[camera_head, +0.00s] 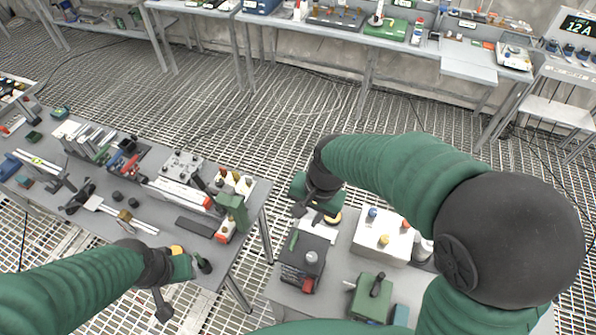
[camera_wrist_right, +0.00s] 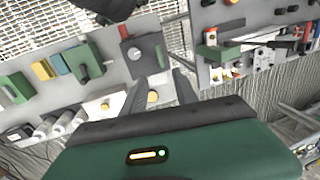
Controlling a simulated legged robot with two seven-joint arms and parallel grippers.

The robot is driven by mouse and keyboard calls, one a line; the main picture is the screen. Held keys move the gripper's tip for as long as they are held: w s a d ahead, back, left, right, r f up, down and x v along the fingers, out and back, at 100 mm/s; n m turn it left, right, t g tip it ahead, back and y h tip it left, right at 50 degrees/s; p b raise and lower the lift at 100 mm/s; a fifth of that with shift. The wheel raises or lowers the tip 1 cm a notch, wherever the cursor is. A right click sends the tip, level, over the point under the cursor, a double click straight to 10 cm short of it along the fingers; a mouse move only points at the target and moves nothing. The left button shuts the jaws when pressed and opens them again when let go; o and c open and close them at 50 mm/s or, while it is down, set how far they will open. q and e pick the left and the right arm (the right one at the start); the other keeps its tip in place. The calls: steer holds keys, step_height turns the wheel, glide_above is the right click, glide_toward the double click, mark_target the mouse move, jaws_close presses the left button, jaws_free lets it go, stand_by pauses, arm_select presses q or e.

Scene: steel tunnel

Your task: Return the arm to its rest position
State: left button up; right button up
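My right arm bends in from the right of the head view, with its green gripper (camera_head: 309,213) pointing down above the front right bench (camera_head: 342,240). In the right wrist view the two dark fingers of this gripper (camera_wrist_right: 160,82) stand apart. A yellow knob shows between them and nothing is held. My left arm comes in from the lower left, and its gripper (camera_head: 203,265) is over the near edge of the left bench (camera_head: 180,225). Its fingers are small and partly hidden, so their opening is unclear.
The left bench is crowded with tools and blocks. Open grating floor (camera_head: 290,115) lies beyond, with equipment benches behind.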

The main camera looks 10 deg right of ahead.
steer(key=shift+f, duration=0.1)
steer(key=s+d+f+n+h+b, duration=0.1)
steer(key=s+d+f+n+b, duration=0.2)
steer(key=f+b, duration=0.4)
steer(key=s+d+f+n+t+b, duration=0.1)
steer(key=s+d+f+n+b, duration=0.3)
steer(key=f, duration=0.7)
steer(key=d+b, duration=0.2)
steer(key=b, duration=0.2)
steer(key=shift+f+h, duration=0.25)
steer(key=shift+h, duration=0.15)
steer(key=shift+s+a, duration=0.1)
steer(key=shift+a, duration=0.05)
